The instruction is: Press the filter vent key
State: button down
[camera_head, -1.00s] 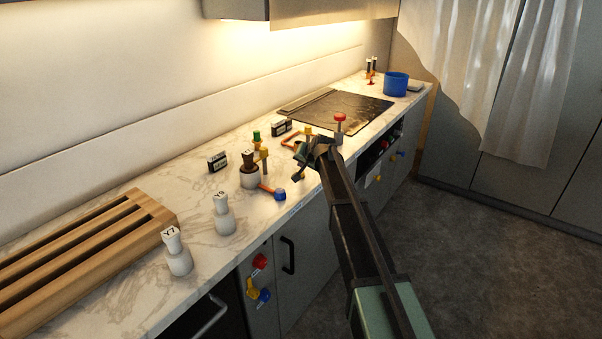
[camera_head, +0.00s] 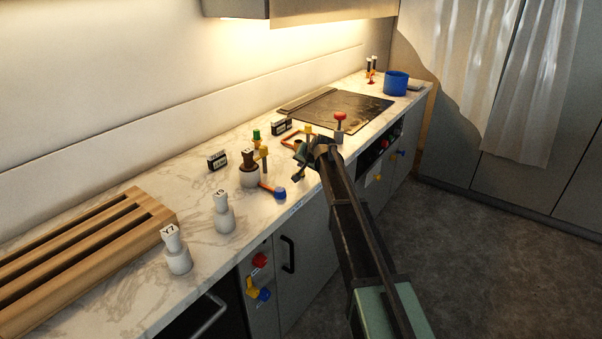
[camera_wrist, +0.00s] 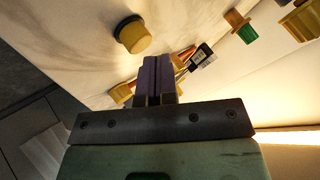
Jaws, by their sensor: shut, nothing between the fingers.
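My gripper (camera_head: 308,157) is shut and empty, over the front part of the marble counter. In the wrist view its two purple fingers (camera_wrist: 152,78) lie side by side. A yellow round cap on a dark base (camera_wrist: 132,36) stands ahead and to the left of the fingertips, apart from them. In the head view a yellow cap (camera_head: 308,130) shows just behind my gripper and a red cap on a grey stem (camera_head: 340,117) stands to its right. I cannot read any label that marks one of these as the filter vent key.
A green cap (camera_head: 256,134), yellow fittings (camera_head: 264,153), a brown-topped pot (camera_head: 248,176) and a blue-ended orange lever (camera_head: 279,194) stand to the left. A wooden rack (camera_head: 137,196) is far left; a dark hob (camera_head: 340,108) lies beyond.

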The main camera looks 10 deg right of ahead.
jog(key=shift+f+b, duration=0.45)
jog(key=shift+f, duration=0.15)
dwell(0.6)
dwell(0.3)
jog(key=shift+r+p, duration=0.9)
notch_tip(320, 180, up, 5)
jog(key=p, duration=0.5)
jog(key=shift+r, duration=0.15)
